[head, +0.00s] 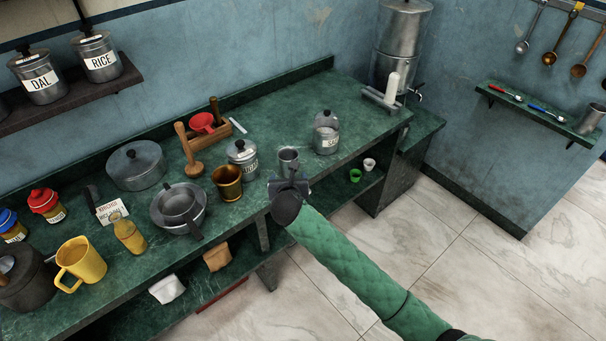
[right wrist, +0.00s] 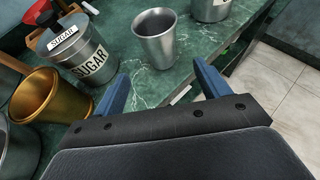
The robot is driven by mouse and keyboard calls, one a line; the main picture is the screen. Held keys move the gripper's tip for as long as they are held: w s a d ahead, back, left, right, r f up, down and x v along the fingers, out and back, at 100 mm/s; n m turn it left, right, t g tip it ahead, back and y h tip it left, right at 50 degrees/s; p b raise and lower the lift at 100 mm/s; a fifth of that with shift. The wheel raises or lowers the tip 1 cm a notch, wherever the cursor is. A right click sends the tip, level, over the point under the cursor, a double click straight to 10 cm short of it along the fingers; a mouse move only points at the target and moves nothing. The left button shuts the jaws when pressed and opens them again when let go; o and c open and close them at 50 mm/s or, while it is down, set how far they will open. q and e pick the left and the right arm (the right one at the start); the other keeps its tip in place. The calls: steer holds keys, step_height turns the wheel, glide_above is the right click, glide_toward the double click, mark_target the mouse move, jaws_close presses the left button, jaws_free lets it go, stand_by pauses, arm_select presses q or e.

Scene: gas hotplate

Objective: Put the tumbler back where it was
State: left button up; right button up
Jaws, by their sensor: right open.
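A steel tumbler (head: 289,158) stands upright near the front edge of the green counter, between the sugar canister and another labelled steel canister. My right gripper (head: 289,184) is just in front of it, on the near side. In the right wrist view the tumbler (right wrist: 155,42) stands ahead of my right gripper (right wrist: 161,84), whose two blue fingers are apart with nothing between them. The tumbler looks a short way beyond the fingertips, and I see no contact. Another steel cup (head: 591,118) stands on the right wall shelf. My left gripper is not in view.
The sugar canister (right wrist: 90,62) and a brass tumbler (right wrist: 42,97) stand close on the left. The labelled canister (head: 327,138) stands to the right. Pans, a yellow mug (head: 80,262) and jars fill the left counter. The counter's back right is mostly clear.

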steer(key=shift+s, duration=0.1)
steer(key=s+d+f+m+g, duration=0.2)
steer(key=s+d+f+m, duration=0.2)
steer(key=s+f+m, duration=0.55)
steer(key=s+d+f+m+g+y, duration=0.15)
steer(key=s+d+f+m, duration=0.35)
steer(key=f, duration=1)
steer(key=s+d+f+m+g, duration=0.2)
steer(key=s+d+f+m, duration=0.15)
steer(key=f+m, duration=0.75)
steer(key=s+d+f+m+g, duration=0.2)
steer(key=s+d+f+m, duration=0.2)
steer(key=s+f, duration=0.8)
steer(key=s+d+f+m+g, duration=0.3)
steer(key=s+d+f+m, duration=0.1)
steer(key=s+f, duration=0.9)
steer(key=s+d+h, duration=0.1)
steer(key=s, duration=0.3)
steer(key=shift+s+f, duration=0.2)
steer(key=shift+f, duration=0.1)
